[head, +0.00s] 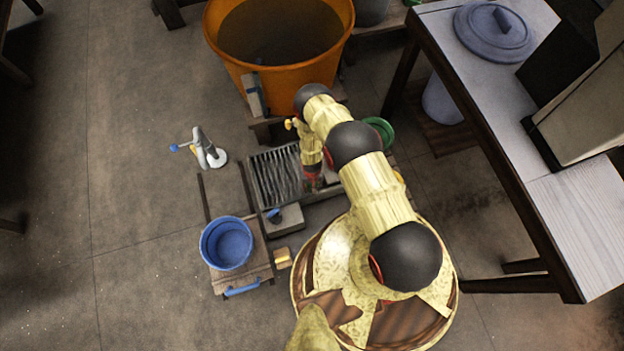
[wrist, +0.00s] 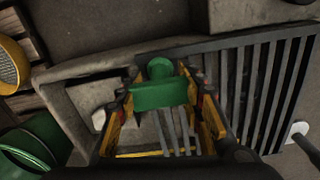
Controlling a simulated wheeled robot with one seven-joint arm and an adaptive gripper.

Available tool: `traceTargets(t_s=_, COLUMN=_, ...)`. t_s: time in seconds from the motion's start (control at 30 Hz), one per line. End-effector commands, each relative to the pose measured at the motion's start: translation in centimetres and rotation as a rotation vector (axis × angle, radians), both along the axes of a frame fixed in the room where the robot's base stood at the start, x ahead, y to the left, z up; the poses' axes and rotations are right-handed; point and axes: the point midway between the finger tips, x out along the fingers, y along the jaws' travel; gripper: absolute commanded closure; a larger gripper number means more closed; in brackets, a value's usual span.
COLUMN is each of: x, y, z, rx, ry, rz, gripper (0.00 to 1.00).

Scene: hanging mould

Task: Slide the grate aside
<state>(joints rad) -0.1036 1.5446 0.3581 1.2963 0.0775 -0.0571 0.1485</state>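The dark slatted grate (head: 275,178) lies over a grey trough on the floor, left of my gripper. In the wrist view the grate (wrist: 255,85) fills the right side, and a few of its bars run under the gripper. A green handle (wrist: 158,94) with a round knob sits between my yellow fingers. My gripper (wrist: 160,92) appears shut on it, with a fingertip against each side. In the head view my gripper (head: 312,178) is at the grate's right end, and the handle is hidden there.
The trough (wrist: 85,68) is open left of the handle, with a pale block (wrist: 93,95) inside. A blue bucket (head: 227,243), a white tap-like piece (head: 208,150) and an orange tub (head: 285,78) stand around. Floor is clear farther left. A table (head: 480,130) is at right.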

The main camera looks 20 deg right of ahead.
Motion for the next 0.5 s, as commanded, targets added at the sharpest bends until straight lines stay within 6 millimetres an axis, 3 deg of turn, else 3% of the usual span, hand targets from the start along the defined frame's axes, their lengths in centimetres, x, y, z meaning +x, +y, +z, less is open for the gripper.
traceTargets(t_s=0.23, x=0.1, y=0.0, z=1.7, rx=0.0, ry=-0.001, rz=0.0, gripper=0.62)
traceTargets(t_s=0.5, x=0.1, y=0.0, z=5.9, rx=0.0, ry=-0.001, rz=0.0, gripper=0.62)
